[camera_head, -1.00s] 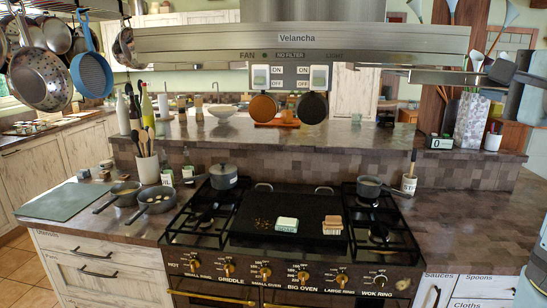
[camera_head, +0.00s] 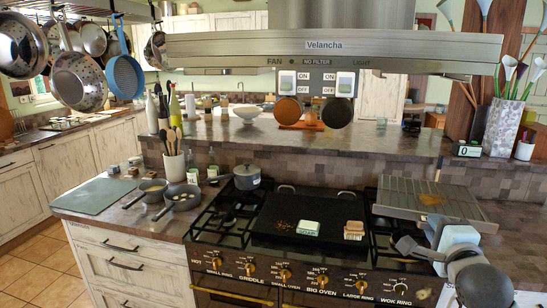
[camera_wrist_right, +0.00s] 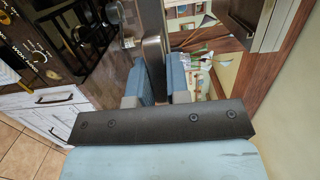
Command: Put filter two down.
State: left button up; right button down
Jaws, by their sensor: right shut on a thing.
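The wrist view shows the filter's edge (camera_wrist_right: 155,50) between the blue-grey fingers of the right gripper (camera_wrist_right: 158,84). My left gripper is not in view.
The hood (camera_head: 330,48) spans above the stove (camera_head: 300,262). A black griddle (camera_head: 285,232) carries a green-white block (camera_head: 309,229) and a brush-like block (camera_head: 353,230). A pot (camera_head: 247,177) stands on the left. The filter hides the right rear burner. The green board (camera_head: 97,195) is clear.

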jog(key=s+a+f, duration=0.3)
jog(key=f, duration=0.3)
jog(key=s+a+f+y, duration=0.1)
jog(key=s+a+f, duration=0.2)
jog(key=f, duration=0.3)
jog(key=s+a+f+n+p, duration=0.1)
jog(key=s+a+f, duration=0.2)
jog(key=f, duration=0.3)
jog(key=shift+s+a+f+y, duration=0.2)
jog(key=shift+s+y, duration=0.2)
jog(key=shift+s, duration=0.45)
jog(key=shift+d, duration=0.1)
